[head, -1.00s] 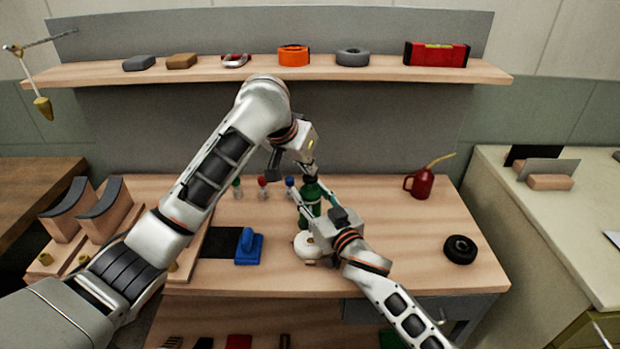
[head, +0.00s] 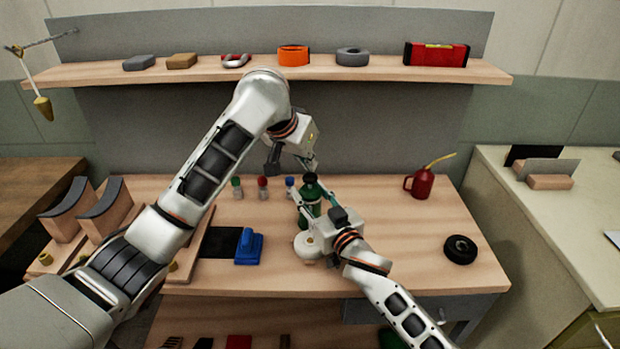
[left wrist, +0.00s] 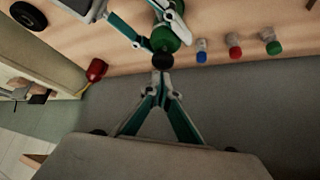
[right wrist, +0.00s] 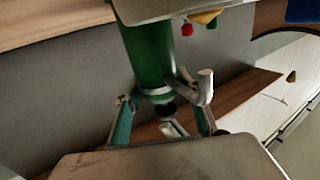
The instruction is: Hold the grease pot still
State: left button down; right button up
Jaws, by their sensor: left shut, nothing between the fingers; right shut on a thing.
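The grease pot, a green cylinder with a black top (head: 310,188), stands upright near the middle of the bench. It also shows in the left wrist view (left wrist: 184,38) and the right wrist view (right wrist: 150,55). My right gripper (head: 308,212) is shut on the pot's body, one finger on each side. Its fingers partly hide the lower body. My left gripper (head: 312,167) is shut and empty just above the pot, its tips at the black top in the left wrist view (left wrist: 160,82). I cannot tell whether they touch it.
A white round object (head: 305,250) sits in front of the pot. Small bottles with green, red (head: 263,187) and blue caps stand left of it. A blue block (head: 248,248) lies front left. A red oil can (head: 422,183) and black ring (head: 460,249) stand right, with clear wood between.

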pick_arm(q)
jog(key=shift+f, duration=1.15)
jog(key=shift+r, duration=1.25)
jog(key=shift+r, duration=0.1)
jog(key=shift+r, duration=2.4)
pick_arm(e)
jog(key=o, duration=1.7)
jog(key=shift+c, duration=0.2)
